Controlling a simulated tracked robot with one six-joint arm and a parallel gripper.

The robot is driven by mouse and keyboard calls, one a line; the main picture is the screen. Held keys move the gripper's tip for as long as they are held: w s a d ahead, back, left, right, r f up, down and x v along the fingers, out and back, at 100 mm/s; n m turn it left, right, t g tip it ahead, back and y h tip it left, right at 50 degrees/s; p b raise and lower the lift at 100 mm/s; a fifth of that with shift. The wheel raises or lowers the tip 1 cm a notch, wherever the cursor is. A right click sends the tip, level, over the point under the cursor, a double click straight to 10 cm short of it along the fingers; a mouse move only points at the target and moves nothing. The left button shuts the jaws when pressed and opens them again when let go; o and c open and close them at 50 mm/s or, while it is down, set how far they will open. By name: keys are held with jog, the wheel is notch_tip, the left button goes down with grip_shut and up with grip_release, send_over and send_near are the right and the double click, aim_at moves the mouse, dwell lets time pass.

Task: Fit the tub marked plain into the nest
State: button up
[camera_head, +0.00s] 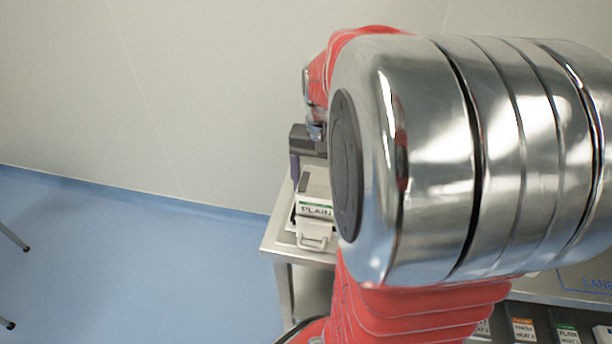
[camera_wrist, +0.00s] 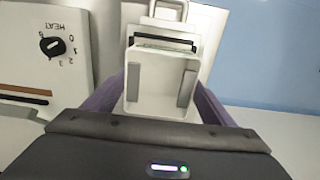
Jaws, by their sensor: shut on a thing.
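The tub marked PLAIN (camera_head: 316,208), pale with a green-edged label, is at the steel table's left corner. In the wrist view the tub (camera_wrist: 158,100) is an open, empty-looking pale box between the purple fingers of my gripper (camera_wrist: 160,85). My gripper is shut on it. In the head view my dark gripper (camera_head: 308,165) is partly hidden behind my arm.
A pale machine with a HEAT knob (camera_wrist: 52,46) stands close on the left in the wrist view. The steel table (camera_head: 276,240) ends at a corner over blue floor.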

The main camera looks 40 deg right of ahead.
jog(key=shift+f, duration=1)
jog(key=o, duration=1.1)
jog(key=shift+f, duration=0.1)
jog(key=shift+c, duration=0.2)
notch_tip(320, 180, up, 12)
